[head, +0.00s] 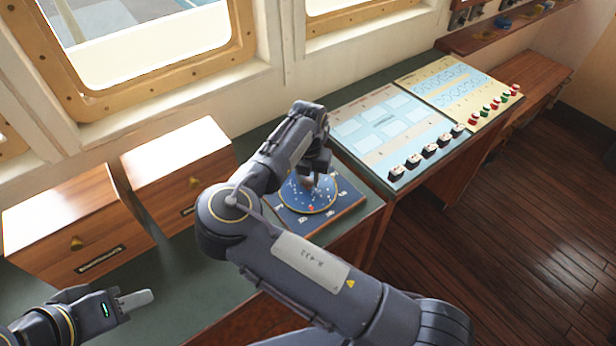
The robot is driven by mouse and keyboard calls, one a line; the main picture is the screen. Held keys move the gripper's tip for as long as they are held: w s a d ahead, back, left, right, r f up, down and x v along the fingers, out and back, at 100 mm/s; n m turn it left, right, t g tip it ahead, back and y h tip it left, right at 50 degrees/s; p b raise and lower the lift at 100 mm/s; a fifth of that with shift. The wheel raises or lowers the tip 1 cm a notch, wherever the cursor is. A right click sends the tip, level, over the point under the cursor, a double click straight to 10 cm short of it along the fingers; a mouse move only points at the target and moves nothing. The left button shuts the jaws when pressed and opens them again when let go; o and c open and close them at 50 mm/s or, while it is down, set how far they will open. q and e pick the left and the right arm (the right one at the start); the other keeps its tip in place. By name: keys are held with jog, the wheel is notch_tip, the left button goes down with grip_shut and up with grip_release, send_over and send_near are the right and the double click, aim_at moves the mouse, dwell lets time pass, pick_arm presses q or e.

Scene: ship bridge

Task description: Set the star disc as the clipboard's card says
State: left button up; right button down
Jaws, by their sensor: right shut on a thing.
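The star disc (322,204) is a round dark blue dial with a pale rim and light specks. It sits on a blue square board with white marks (345,194) on the green counter. A small red mark shows near its front edge. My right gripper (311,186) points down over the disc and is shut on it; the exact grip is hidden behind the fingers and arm. My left gripper (137,300) is at the lower left, over the counter and apart from the disc; its finger gap is not clear. I see no clipboard or card in this view.
Two wooden drawer boxes (75,215) (180,170) stand left along the wall. To the right are a blue-panelled console (385,120) with several dark switches and a yellow panel (440,80) with red and green knobs. Wooden floor is clear at the right.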

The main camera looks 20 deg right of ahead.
aim_at(308, 181)
jog(key=c, duration=1.1)
grip_release()
jog(key=shift+o, duration=0.2)
notch_tip(308, 181, up, 8)
jog(key=shift+f, duration=0.1)
